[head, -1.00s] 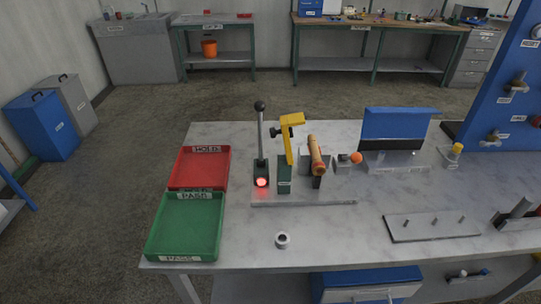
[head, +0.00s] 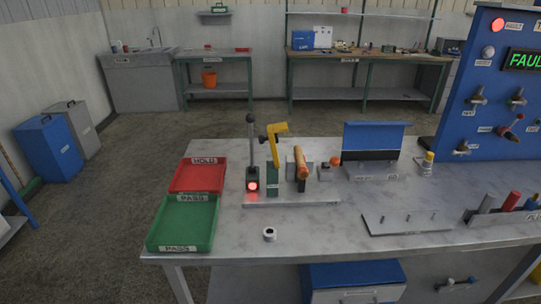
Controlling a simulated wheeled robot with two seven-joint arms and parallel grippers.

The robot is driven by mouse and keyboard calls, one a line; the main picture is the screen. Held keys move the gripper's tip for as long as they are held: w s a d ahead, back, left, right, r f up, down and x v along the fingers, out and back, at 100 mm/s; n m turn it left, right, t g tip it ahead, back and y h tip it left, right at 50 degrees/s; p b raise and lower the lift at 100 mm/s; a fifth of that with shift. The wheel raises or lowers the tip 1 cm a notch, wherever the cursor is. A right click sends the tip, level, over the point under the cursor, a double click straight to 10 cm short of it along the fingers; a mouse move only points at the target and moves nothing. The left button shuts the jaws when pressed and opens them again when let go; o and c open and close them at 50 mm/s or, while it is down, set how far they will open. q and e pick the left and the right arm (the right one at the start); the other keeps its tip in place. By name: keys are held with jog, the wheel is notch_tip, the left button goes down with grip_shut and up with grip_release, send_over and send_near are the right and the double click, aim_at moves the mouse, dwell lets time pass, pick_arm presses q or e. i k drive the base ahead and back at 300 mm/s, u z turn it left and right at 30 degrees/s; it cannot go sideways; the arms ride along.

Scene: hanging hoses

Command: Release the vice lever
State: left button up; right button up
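A lever (head: 251,148) with a dark ball knob stands nearly upright on a grey base plate (head: 290,199) on the table. A red light (head: 252,186) glows at the foot of the lever. Beside it on the same plate is a dark green post with a yellow arm (head: 274,141) on top. To the right, an orange-brown cylinder (head: 301,162) leans in a grey block. I cannot tell which of these parts is called the vice. Neither of my grippers is in view.
A red HOLD tray (head: 198,176) and a green PASS tray (head: 183,224) lie on the table's left. A small ring (head: 269,234) lies in front of the plate. A blue panel (head: 490,90) with a FAULT display stands at right. The table's front middle is mostly clear.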

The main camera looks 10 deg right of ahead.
aim_at(334, 161)
jog(key=u, duration=0.75)
jog(key=i, duration=0.85)
jog(key=z, duration=1.6)
